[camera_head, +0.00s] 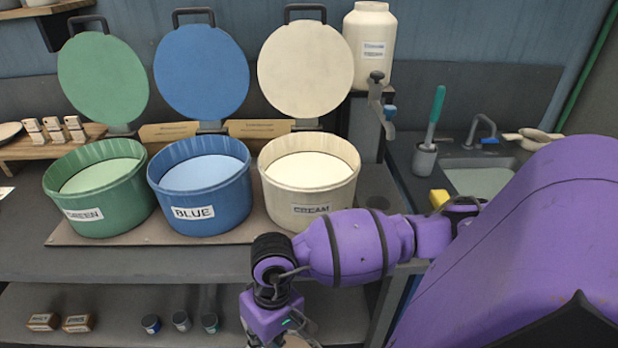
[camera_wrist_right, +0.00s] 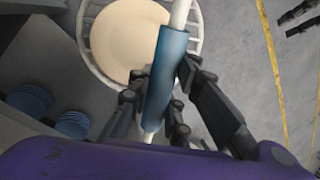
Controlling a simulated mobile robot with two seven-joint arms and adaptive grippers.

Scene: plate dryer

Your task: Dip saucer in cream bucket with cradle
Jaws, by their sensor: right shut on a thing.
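The cream bucket (camera_head: 279,196) stands open at the right end of the row of buckets, its lid (camera_head: 305,68) raised behind it and pale liquid inside. My right gripper (camera_wrist_right: 158,88) is shut around the blue handle (camera_wrist_right: 166,66) of the white wire cradle (camera_wrist_right: 180,14). The pale round saucer (camera_wrist_right: 122,40) lies in the cradle's basket, below the gripper and over the floor. In the head view my right arm reaches down in front of the counter; its fingers, the cradle and the saucer are out of frame. My left gripper (camera_wrist_right: 284,25) shows only at the wrist view's upper right edge, its dark fingers apart.
The blue bucket (camera_head: 200,195) and green bucket (camera_head: 100,205) stand open left of the cream one, lids raised behind. A white jug (camera_head: 370,45) and a sink (camera_head: 480,180) are to the right.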

